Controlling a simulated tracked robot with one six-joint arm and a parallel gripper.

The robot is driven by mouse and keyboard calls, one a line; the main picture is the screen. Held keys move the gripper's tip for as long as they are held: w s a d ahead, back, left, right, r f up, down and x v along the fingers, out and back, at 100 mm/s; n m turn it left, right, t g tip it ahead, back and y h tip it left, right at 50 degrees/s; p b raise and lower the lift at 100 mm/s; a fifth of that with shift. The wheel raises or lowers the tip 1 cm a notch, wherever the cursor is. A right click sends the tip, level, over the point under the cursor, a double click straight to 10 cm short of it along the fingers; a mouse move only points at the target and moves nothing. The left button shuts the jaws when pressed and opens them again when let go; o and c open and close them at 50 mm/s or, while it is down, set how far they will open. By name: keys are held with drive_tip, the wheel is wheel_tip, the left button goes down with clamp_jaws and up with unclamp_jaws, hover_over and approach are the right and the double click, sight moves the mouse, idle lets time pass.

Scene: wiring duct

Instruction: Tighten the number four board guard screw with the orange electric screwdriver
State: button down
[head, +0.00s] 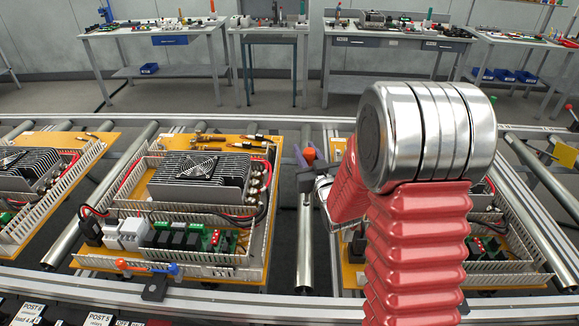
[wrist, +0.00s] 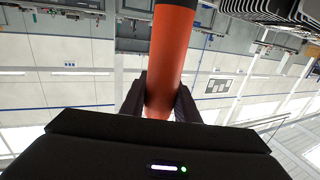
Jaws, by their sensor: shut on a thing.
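My gripper (head: 308,172) is between the middle and right boards in the head view, partly hidden by my red arm. In the wrist view its two black fingers (wrist: 160,98) are shut on the orange electric screwdriver (wrist: 172,50), a thick orange cylinder. A bit of the screwdriver's orange body (head: 309,154) shows above the gripper in the head view; its tip is not visible. The middle board (head: 258,262) is a yellow panel with a finned fan unit (head: 198,175), slotted ducts and green terminals (head: 190,238). I cannot tell which screw is number four.
A left board (head: 40,225) and a right board (head: 350,275), mostly behind my arm, flank the middle one on metal rollers (head: 305,245). A small orange-and-blue tool (head: 148,267) lies at the front rail. Workbenches (head: 160,32) stand far behind.

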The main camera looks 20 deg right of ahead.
drive_tip(key=w+d+r, duration=0.1)
drive_tip(key=d+r, duration=0.3)
drive_tip(key=d, duration=0.6)
drive_tip(key=d+r, duration=0.3)
drive_tip(key=d, duration=0.6)
drive_tip(key=s+d+r, duration=0.1)
drive_tip(key=s+d, duration=0.1)
drive_tip(key=d, duration=0.5)
drive_tip(key=s+d+r+m+h, duration=0.1)
drive_tip(key=s+d+r, duration=0.1)
drive_tip(key=d, duration=0.5)
drive_tip(key=s+d+r+h, duration=0.1)
drive_tip(key=s+d+r, duration=0.1)
drive_tip(key=s+d, duration=0.2)
drive_tip(key=d, duration=0.3)
drive_tip(key=shift+r, duration=0.25)
drive_tip(key=shift+d+f, duration=0.1)
drive_tip(key=shift+f, duration=3.2)
drive_tip(key=shift+r, duration=0.1)
